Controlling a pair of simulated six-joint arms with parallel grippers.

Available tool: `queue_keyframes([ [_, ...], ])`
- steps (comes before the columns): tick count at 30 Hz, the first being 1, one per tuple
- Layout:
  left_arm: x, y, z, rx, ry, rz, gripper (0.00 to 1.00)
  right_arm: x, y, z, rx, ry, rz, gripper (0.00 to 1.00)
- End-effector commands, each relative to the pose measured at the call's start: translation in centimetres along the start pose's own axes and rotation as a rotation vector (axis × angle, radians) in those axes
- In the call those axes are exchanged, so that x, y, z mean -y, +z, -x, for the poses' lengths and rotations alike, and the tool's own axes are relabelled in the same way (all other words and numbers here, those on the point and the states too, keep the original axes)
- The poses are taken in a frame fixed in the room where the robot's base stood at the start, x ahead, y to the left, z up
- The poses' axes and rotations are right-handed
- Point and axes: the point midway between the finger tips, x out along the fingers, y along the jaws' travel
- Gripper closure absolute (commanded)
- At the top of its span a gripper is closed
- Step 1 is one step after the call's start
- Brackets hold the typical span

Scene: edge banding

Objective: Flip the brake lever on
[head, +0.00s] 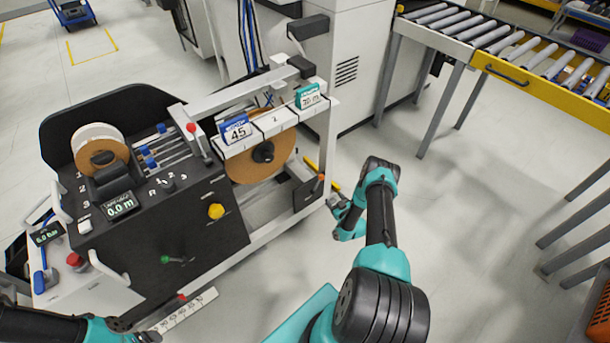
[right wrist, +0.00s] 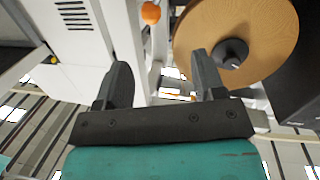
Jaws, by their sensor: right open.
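A small lever with an orange-red knob (head: 321,177) stands on a dark box at the right end of the machine, beside the large brown reel (head: 262,165). It appears to be the brake lever, though no label is readable. An orange knob (right wrist: 151,12) shows at the top of the right wrist view, beyond my fingers. My right gripper (head: 337,203) is just right of and below the lever, partly hidden by its own wrist. In the right wrist view its fingers (right wrist: 160,82) are apart with nothing between them. Only part of my left arm shows at the lower left.
A white cabinet (head: 345,110) stands behind. A roller conveyor (head: 480,40) is at the upper right. The floor (head: 460,230) right of my right arm is clear.

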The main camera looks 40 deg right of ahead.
Motion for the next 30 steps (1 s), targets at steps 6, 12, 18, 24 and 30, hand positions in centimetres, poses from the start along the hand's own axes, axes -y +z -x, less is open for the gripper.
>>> queue_keyframes([
  [6, 0.0, 0.0, 0.0, 0.000, 0.000, -0.001, 0.17, -2.0, 1.0, 1.4, -0.066, 0.035, 0.041, 0.37],
  [12, 0.0, 0.0, 0.0, 0.000, 0.000, -0.001, 0.17, -2.0, 0.9, 1.4, -0.065, 0.034, 0.041, 0.37],
  [18, 0.0, 0.0, 0.0, 0.000, 0.000, 0.000, 0.17, -2.0, 0.9, 0.9, -0.065, 0.033, 0.041, 0.37],
  [24, 0.0, 0.0, 0.0, 0.000, 0.000, 0.000, 0.17, -2.0, 0.7, -1.1, -0.066, 0.033, 0.042, 0.37],
  [30, 0.0, 0.0, 0.0, 0.000, 0.000, 0.000, 0.17, -2.1, 0.5, -4.4, -0.067, 0.033, 0.042, 0.37],
])
